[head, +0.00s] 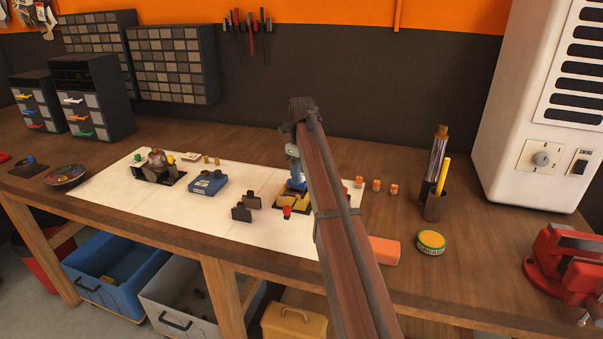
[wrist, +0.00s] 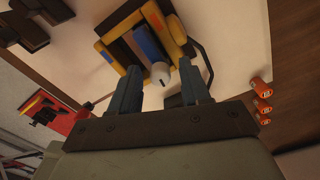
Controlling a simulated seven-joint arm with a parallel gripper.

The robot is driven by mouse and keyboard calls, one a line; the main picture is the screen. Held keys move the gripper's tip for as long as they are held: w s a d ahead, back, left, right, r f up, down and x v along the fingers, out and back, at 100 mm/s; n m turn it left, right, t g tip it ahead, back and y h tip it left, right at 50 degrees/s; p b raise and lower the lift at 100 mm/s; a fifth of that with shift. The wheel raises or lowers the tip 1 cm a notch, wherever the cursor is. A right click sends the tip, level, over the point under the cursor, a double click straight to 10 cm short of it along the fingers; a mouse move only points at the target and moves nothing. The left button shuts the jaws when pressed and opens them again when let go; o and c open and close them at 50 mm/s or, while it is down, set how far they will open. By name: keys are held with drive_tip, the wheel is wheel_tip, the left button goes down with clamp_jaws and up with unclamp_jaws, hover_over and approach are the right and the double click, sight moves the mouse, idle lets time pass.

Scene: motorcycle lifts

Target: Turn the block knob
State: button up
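The block, with yellow, blue and dark stripes (wrist: 122,53), lies on the white mat in the wrist view. Its yellow part (head: 296,203) also shows in the head view, partly hidden by my arm. A small pale knob with a dark slot (wrist: 159,70) shows at the block's near edge. My gripper (wrist: 160,82) is open, with its two blue-grey fingers on either side of the knob in the picture. I cannot tell whether they touch it. In the head view, my gripper (head: 292,168) points down over the block.
A blue box (head: 207,183) and dark blocks (head: 245,208) stand left on the white mat (head: 110,205). Right are several orange cylinders (head: 376,185), a dark cup (head: 434,207), a round tin (head: 431,241) and a red vise (head: 565,262). Bare bench lies between cup and white cabinet (head: 535,165).

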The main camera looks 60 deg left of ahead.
sight(302, 175)
wheel_tip(302, 175, up, 14)
idle(0.8)
drive_tip(key=shift+f, duration=0.1)
idle(0.4)
